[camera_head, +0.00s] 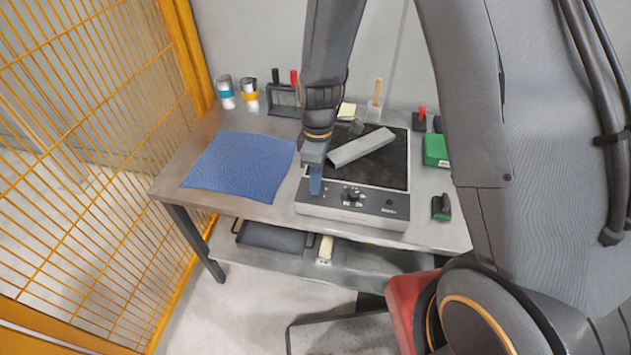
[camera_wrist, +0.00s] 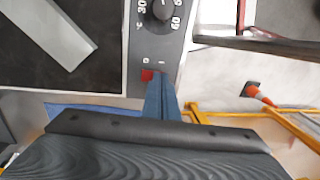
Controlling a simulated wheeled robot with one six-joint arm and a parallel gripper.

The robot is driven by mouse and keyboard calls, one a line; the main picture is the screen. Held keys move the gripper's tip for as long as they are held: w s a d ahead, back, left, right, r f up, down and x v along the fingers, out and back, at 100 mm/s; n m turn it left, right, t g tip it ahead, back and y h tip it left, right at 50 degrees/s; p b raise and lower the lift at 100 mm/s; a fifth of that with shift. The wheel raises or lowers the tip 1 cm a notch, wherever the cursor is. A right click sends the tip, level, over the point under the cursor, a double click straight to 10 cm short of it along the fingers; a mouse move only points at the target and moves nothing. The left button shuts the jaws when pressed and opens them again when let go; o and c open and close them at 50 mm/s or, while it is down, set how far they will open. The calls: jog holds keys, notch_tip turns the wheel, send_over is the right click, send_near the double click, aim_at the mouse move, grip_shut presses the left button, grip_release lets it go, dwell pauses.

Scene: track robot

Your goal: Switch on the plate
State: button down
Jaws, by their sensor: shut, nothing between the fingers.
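The plate is a hot plate with a black top (camera_head: 398,165) and a pale front control panel (camera_head: 340,211). A dark knob (camera_head: 352,194) sits mid-panel and also shows in the wrist view (camera_wrist: 160,10). In the wrist view a small red switch (camera_wrist: 147,75) shows near the panel's end, below the marks "0" and "–". My gripper (camera_head: 315,190) is shut and empty, pointing down over the panel's left end. Its blue fingers (camera_wrist: 159,84) are right beside the red switch and partly cover it. I cannot tell whether they touch it, or which way it is set.
A grey metal bar (camera_head: 360,147) lies on the black top. A blue cloth (camera_head: 240,165) lies on the table to the left. Cans (camera_head: 226,92), a tool rack (camera_head: 283,98) and a green box (camera_head: 436,150) stand around. An orange mesh fence (camera_head: 90,120) is at left.

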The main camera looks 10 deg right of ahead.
jog(key=shift+s+f, duration=0.1)
jog(key=shift+f, duration=0.15)
jog(key=shift+r, duration=0.1)
jog(key=shift+w+d, duration=0.3)
jog(key=shift+w, duration=0.45)
jog(key=shift+r, duration=0.15)
